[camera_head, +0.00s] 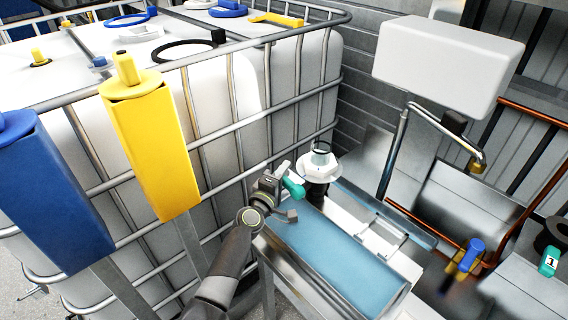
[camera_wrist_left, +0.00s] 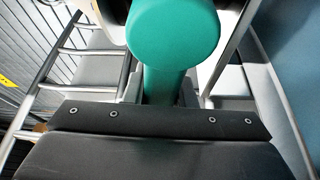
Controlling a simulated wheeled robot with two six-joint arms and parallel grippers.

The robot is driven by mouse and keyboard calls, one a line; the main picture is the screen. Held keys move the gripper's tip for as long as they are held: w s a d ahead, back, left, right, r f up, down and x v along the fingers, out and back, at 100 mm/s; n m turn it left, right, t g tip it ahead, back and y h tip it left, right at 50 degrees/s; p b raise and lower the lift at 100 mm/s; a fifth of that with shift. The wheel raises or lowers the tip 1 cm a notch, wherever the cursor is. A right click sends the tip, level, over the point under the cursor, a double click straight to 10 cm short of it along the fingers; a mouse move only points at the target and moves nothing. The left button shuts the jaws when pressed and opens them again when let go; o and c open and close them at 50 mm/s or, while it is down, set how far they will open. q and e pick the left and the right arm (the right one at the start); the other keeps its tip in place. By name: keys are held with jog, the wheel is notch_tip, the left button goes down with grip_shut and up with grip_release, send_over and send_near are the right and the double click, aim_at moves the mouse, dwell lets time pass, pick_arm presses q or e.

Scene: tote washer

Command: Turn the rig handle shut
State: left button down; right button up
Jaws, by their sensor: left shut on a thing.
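The teal rig handle (camera_head: 294,187) sticks out beside a white flanged fitting (camera_head: 318,168) with a clear top, at the far end of the blue tray. My left gripper (camera_head: 283,182) is at this handle and is shut on it. In the left wrist view the handle's round teal end (camera_wrist_left: 172,30) fills the upper middle, and its narrower stem runs down between the fingers of my left gripper (camera_wrist_left: 162,92). The fingers hide part of the stem. My right gripper is not in view.
A caged white tank (camera_head: 232,97) stands close on the left, with yellow (camera_head: 150,140) and blue (camera_head: 50,195) boxes in front. The blue tray (camera_head: 335,262) lies below the gripper. A bent pipe (camera_head: 398,140) and a white box (camera_head: 445,62) stand to the right.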

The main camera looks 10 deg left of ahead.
pick_arm(q)
jog(key=shift+f+n+p, duration=0.35)
jog(key=shift+f+n, duration=0.05)
jog(key=shift+g, duration=0.3)
jog(key=c, duration=1.2)
grip_release()
jog(key=shift+s, duration=0.1)
jog(key=shift+s, duration=0.25)
jog(key=v, duration=1.6)
jog(key=shift+s+b, duration=0.3)
jog(key=shift+s, duration=0.1)
jog(key=shift+f, duration=0.15)
